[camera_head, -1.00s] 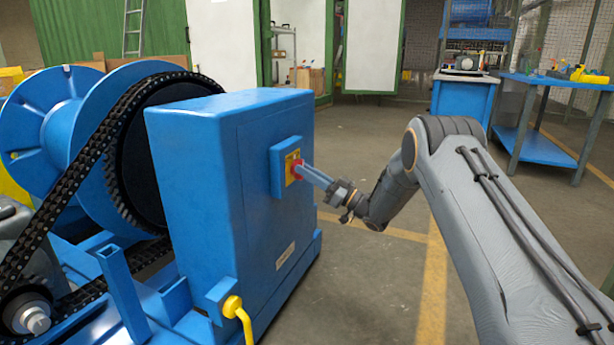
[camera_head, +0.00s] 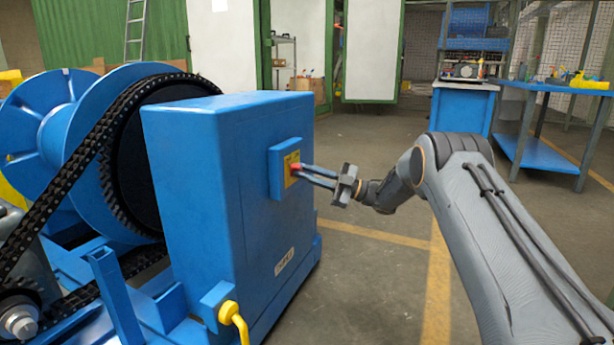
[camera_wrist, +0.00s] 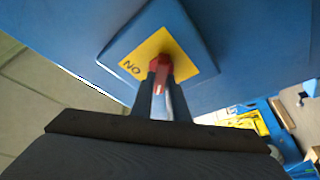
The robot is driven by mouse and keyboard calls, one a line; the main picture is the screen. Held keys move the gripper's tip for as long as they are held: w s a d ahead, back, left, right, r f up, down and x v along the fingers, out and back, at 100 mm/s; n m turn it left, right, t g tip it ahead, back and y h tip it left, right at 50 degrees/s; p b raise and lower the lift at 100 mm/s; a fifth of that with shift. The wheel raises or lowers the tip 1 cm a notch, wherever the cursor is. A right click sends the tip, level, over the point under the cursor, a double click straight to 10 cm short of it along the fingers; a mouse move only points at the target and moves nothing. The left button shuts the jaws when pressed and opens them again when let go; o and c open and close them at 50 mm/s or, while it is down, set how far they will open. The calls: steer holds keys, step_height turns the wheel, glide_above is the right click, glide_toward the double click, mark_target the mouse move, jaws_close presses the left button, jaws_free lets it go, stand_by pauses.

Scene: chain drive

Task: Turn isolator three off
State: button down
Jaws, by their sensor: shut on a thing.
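The isolator's red knob (camera_head: 295,168) sits on a yellow plate (camera_head: 291,158) on a small blue box (camera_head: 276,168), fixed to the side of a large blue cabinet (camera_head: 205,185). My gripper (camera_head: 302,172) reaches it from the right, shut on the knob. In the wrist view, the red knob (camera_wrist: 161,76) lies between the two fingers (camera_wrist: 161,90). The yellow plate (camera_wrist: 145,55) shows the word ON, turned in the picture, at its left. The fingers cover part of the knob and plate. A small label (camera_head: 285,260) low on the cabinet is too small to read.
A drum with a black chain (camera_head: 85,130) stands left of the cabinet. A yellow bent handle (camera_head: 234,316) sticks out at the cabinet's lower front. Open floor (camera_head: 375,275) lies to the right, with blue benches (camera_head: 545,155) further back.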

steer(key=shift+f+n+g, duration=0.1)
steer(key=shift+n+g, duration=0.3)
steer(key=shift+n, duration=0.1)
steer(key=c, duration=1.7)
jaws_free()
steer(key=p+v, duration=0.2)
steer(key=v, duration=0.5)
steer(key=shift+s+d, duration=0.1)
steer(key=shift+d, duration=0.3)
